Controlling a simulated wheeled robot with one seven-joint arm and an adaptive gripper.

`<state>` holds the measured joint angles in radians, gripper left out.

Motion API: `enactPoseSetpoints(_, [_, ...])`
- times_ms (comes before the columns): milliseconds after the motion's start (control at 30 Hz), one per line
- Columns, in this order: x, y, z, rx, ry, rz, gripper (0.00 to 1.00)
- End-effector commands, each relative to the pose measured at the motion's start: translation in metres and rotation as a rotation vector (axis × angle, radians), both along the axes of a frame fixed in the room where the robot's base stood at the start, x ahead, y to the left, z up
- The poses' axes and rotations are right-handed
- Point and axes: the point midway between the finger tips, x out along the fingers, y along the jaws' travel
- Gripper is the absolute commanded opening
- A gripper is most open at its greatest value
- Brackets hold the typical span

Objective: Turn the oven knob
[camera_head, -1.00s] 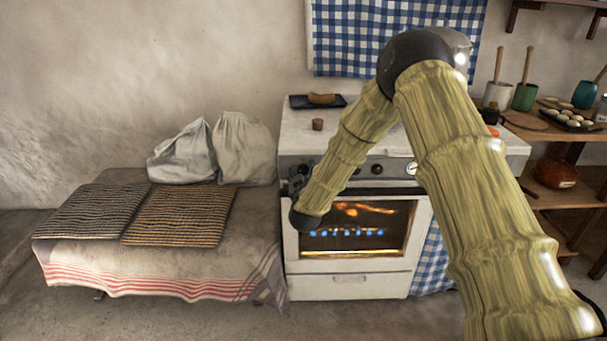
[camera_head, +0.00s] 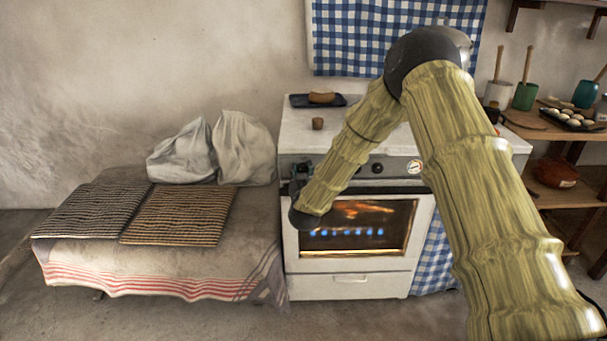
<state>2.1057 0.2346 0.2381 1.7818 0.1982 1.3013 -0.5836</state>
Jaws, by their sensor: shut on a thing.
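The white oven (camera_head: 345,284) stands against the wall, with a grey control panel (camera_head: 395,166) above its door. Dark knobs sit on the panel; one (camera_head: 377,167) shows clearly right of my forearm. My gripper (camera_head: 300,172) is at the left end of the panel, mostly hidden behind my own wrist. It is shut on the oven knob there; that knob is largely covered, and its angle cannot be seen. Through the door window (camera_head: 385,226), food glows above a row of blue flames.
A round gauge (camera_head: 415,166) is at the panel's right. The stove top holds a dark tray (camera_head: 333,101) with a loaf and a small brown cup (camera_head: 318,123). A cloth-covered bench (camera_head: 180,265) with mats and sacks adjoins the oven's left side. Shelves (camera_head: 560,135) stand right.

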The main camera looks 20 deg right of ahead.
Motion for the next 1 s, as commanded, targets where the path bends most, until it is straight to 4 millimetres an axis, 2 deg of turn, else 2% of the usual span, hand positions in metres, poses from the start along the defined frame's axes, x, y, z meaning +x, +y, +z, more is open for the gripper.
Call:
enactPoseSetpoints(700, [0.0006,-0.0010,-0.0008,0.646,-0.188,-0.002,0.10])
enactPoseSetpoints(1000, [0.0004,-0.0013,-0.0005,0.845,-0.245,-0.003,0.10])
